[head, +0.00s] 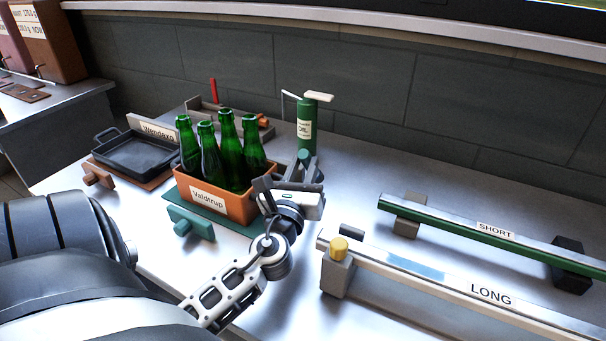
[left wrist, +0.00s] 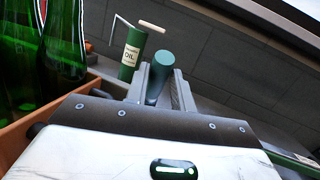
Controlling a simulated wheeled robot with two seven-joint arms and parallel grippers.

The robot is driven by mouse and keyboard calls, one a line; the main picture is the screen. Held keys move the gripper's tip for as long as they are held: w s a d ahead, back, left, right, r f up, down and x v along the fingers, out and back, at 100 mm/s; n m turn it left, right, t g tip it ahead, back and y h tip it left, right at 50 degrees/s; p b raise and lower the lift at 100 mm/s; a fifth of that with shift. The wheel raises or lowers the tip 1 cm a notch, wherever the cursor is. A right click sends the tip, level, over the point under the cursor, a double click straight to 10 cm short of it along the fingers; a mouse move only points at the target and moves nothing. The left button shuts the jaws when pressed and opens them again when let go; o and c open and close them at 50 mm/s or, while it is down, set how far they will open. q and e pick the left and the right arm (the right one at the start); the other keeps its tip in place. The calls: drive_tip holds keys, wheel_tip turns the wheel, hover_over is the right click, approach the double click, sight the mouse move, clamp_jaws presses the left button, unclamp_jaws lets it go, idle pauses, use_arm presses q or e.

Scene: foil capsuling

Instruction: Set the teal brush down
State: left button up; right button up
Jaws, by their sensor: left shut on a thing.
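The teal brush (left wrist: 160,72) shows as a rounded teal cylinder between the two fingers of my left gripper (left wrist: 157,85) in the left wrist view. In the head view my left gripper (head: 307,172) is beside the right end of the orange crate and is shut on the brush, whose teal top (head: 303,156) shows above the fingers. The brush's lower part is hidden by the gripper, so I cannot tell whether it touches the table. My right gripper is not in view.
The orange crate (head: 235,207) holds several green bottles. A green oil can (head: 307,128) stands just behind the gripper. A black pan (head: 138,152) is at left. Long rails labelled SHORT (head: 495,230) and LONG (head: 490,294) lie at right. Bare table (head: 350,190) lies between gripper and rails.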

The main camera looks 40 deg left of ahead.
use_arm(q)
wheel_tip(320, 180, down, 4)
drive_tip(key=shift+w+a+r+b, duration=0.15)
drive_tip(key=shift+r+b, duration=0.05)
drive_tip(key=shift+b, duration=0.45)
drive_tip(key=shift+f, duration=0.1)
drive_tip(key=o, duration=1)
